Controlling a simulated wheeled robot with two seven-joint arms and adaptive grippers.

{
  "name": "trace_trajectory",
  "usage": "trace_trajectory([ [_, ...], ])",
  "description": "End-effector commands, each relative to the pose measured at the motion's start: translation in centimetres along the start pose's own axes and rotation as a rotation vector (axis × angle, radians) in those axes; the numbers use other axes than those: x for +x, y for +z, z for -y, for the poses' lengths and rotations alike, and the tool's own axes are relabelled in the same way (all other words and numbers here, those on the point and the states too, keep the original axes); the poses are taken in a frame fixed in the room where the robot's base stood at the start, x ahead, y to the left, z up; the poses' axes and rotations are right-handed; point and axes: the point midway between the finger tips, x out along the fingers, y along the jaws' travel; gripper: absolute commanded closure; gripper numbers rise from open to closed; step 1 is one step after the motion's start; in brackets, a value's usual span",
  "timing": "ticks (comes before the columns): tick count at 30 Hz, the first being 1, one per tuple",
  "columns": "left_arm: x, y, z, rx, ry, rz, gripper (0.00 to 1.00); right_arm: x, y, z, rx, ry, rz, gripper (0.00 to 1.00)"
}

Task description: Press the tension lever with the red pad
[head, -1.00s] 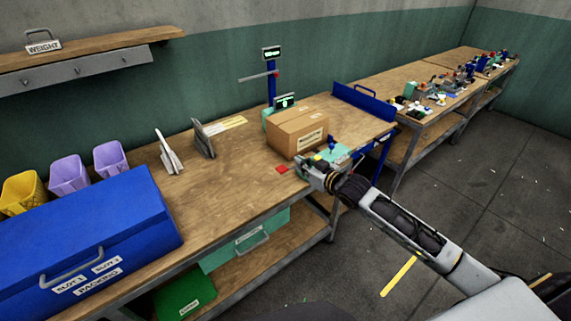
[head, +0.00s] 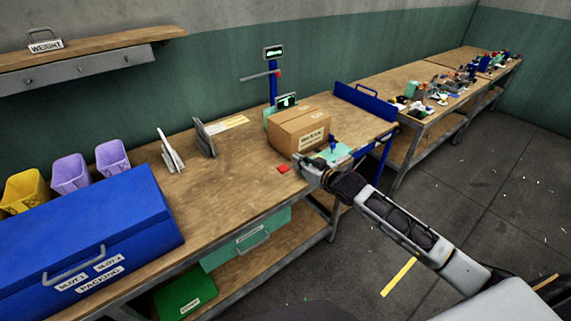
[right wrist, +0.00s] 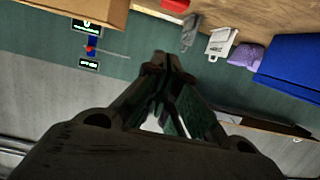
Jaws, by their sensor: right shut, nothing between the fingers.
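A blue post (head: 273,93) stands at the back of the near bench, with a thin grey lever (head: 259,76) reaching left from it and a small red part (head: 279,73) beside the post. The lever (right wrist: 112,53) and red part (right wrist: 90,49) also show in the right wrist view. That gripper is shut and empty, above the bench's front edge, apart from the lever. Its closed fingers (right wrist: 165,64) fill the middle of the right wrist view. My left gripper is out of view.
A cardboard box (head: 300,131) stands between my right gripper and the post. A teal plate (head: 341,152) lies right of the box. A blue case (head: 90,235) and purple bins (head: 70,173) stand at the left.

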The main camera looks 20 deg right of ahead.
Motion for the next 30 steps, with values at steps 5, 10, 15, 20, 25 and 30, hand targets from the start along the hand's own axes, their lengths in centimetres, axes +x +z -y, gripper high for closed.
trace_trajectory([
  [5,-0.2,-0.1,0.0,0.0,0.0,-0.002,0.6,1.3,-0.1,0.0,0.001,0.0,-0.001,1.0],
  [10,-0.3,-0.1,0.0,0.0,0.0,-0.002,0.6,2.5,-0.1,0.0,0.001,0.0,-0.001,1.0],
  [15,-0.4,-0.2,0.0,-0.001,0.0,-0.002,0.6,3.8,-0.1,0.0,0.001,0.0,-0.002,1.0],
  [20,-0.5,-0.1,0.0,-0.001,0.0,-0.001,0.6,5.0,-0.2,0.0,0.0,0.0,-0.002,1.0],
  [25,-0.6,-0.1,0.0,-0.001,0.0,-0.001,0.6,6.3,-0.1,0.0,0.001,0.0,-0.001,1.0],
  [30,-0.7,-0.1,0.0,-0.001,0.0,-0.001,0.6,7.6,-0.1,0.1,0.002,-0.001,-0.001,1.0],
])
